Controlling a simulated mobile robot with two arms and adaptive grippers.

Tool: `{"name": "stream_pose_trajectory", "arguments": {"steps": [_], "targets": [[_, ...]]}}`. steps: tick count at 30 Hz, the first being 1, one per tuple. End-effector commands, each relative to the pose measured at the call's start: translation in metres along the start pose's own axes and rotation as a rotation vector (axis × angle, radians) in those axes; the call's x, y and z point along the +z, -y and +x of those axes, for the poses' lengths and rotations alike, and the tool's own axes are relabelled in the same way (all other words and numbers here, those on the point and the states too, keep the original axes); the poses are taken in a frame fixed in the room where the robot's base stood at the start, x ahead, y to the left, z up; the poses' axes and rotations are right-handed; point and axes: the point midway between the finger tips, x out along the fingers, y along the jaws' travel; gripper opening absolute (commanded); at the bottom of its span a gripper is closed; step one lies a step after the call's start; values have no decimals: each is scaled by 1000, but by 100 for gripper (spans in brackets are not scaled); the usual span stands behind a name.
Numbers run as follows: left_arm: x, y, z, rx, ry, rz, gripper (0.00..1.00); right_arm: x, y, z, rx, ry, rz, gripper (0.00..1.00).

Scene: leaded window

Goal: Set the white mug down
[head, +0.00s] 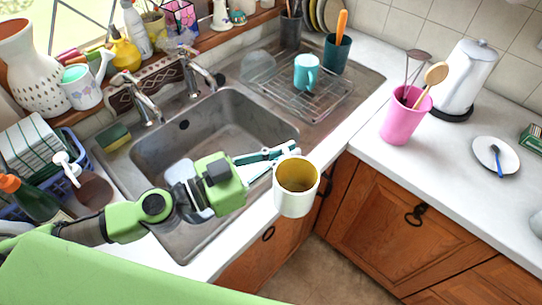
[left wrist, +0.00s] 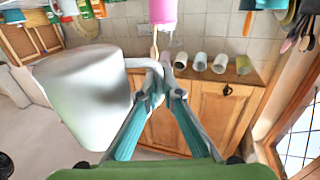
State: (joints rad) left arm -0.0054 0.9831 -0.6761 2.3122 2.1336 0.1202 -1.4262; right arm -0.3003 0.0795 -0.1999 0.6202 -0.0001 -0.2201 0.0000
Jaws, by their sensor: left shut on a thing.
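The white mug (head: 294,202) has a yellow-brown inside and hangs in the air in front of the sink's front edge, tilted slightly with its opening up. My left gripper (head: 272,158) is shut on the mug's handle side, from the left. In the left wrist view the mug (left wrist: 85,95) is large at the left, and its handle runs to the fingertips (left wrist: 163,88). The bare white counter (head: 362,178) lies to the right of the mug. My right gripper is not in view.
The sink (head: 215,135) lies behind my arm, with a drying rack (head: 310,98) holding a teal mug (head: 306,72). A pink utensil holder (head: 402,118), a white kettle (head: 468,78) and a white plate (head: 482,148) stand on the right counter. Wooden cabinets (head: 385,225) are below it.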

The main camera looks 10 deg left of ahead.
Motion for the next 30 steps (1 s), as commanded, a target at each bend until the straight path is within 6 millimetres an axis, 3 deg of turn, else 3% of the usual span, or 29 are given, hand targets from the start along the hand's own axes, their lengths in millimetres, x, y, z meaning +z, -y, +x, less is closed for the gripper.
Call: {"name": "stream_pose_trajectory", "arguments": {"steps": [6,14,30], "targets": [[-9,-5,24,137,-3,5,0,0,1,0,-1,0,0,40],[-12,-12,40,241,-1,0,0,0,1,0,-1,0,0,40],[-12,-6,33,410,3,-3,0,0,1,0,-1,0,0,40]]}}
